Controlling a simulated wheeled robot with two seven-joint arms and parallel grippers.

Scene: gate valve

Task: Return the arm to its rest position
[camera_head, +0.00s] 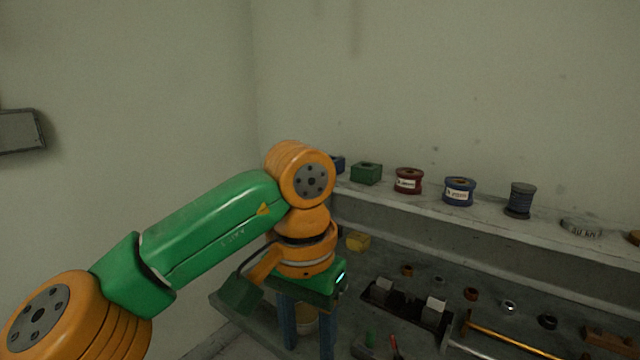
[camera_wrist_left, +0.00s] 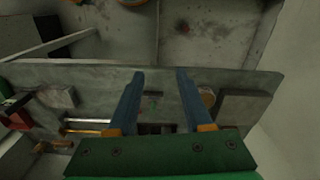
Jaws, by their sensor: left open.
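My left arm, green and orange, comes in from the left in the head view and bends down at the wrist. The fingertips are cut off or close to the lower edge of the head view. My right gripper is not in view. No gate valve can be made out in these frames.
A shelf (camera_head: 420,205) behind the gripper carries a green box (camera_head: 366,173), a red spool (camera_head: 408,181), a blue spool (camera_head: 459,191) and a dark spool (camera_head: 520,200). Below it, the bench holds a yellow box (camera_head: 357,240), a dark tray with blocks and several rings.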

